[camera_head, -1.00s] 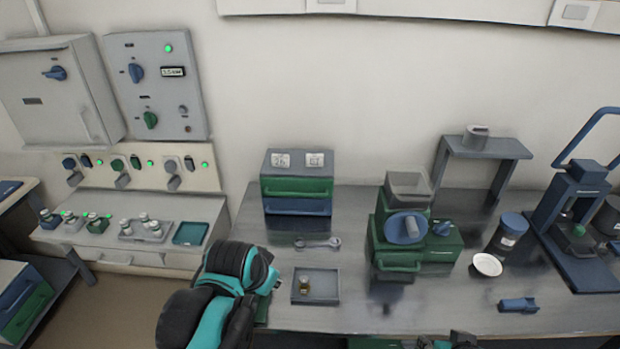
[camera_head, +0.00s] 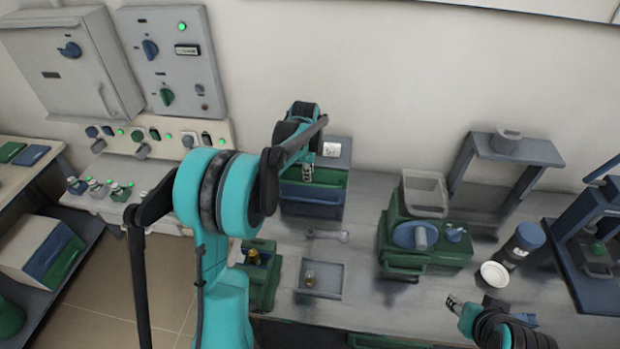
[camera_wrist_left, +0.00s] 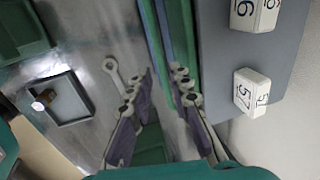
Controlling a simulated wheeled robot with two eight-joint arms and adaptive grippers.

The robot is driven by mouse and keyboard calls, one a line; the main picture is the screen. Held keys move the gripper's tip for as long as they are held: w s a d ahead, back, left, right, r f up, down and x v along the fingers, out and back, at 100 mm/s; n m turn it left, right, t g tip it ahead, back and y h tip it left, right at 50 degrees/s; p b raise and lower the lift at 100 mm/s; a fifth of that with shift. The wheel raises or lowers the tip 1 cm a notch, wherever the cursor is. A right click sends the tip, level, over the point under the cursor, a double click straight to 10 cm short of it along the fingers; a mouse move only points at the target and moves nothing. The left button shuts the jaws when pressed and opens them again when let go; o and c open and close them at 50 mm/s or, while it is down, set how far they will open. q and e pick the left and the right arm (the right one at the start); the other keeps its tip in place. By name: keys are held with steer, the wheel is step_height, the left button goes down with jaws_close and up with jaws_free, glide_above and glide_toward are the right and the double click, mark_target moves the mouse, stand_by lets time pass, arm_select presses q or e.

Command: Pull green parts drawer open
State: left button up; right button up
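The small drawer unit stands at the back of the bench, with the green drawer (camera_head: 333,178) above a blue drawer (camera_head: 312,207). My left arm covers part of its front. My left gripper (camera_head: 307,172) is at the green drawer's front. In the left wrist view its two fingers (camera_wrist_left: 162,85) are apart, with the green drawer front (camera_wrist_left: 184,35) and a green bar-like edge (camera_wrist_left: 154,40) just beyond the tips. I cannot tell whether they touch the handle. The drawer looks shut or nearly so. My right gripper (camera_head: 454,303) is low over the bench's front right, away from the unit.
A wrench (camera_head: 327,235) and a grey tray (camera_head: 321,291) holding a brass piece (camera_head: 310,278) lie in front of the unit. A green machine (camera_head: 400,245) stands to the right, with a white dish (camera_head: 494,275) beyond it. Two numbered tags sit on the unit's top.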

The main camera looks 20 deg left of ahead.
mark_target(309, 185)
arm_select(q)
steer(key=f, duration=0.2)
steer(key=w+f+b, duration=0.1)
steer(key=f, duration=0.2)
steer(key=shift+a+f, duration=0.1)
steer(key=shift+a, duration=0.05)
jaws_close()
steer(key=s+d, duration=0.3)
steer(key=s, duration=0.8)
steer(key=shift+s, duration=0.15)
jaws_free()
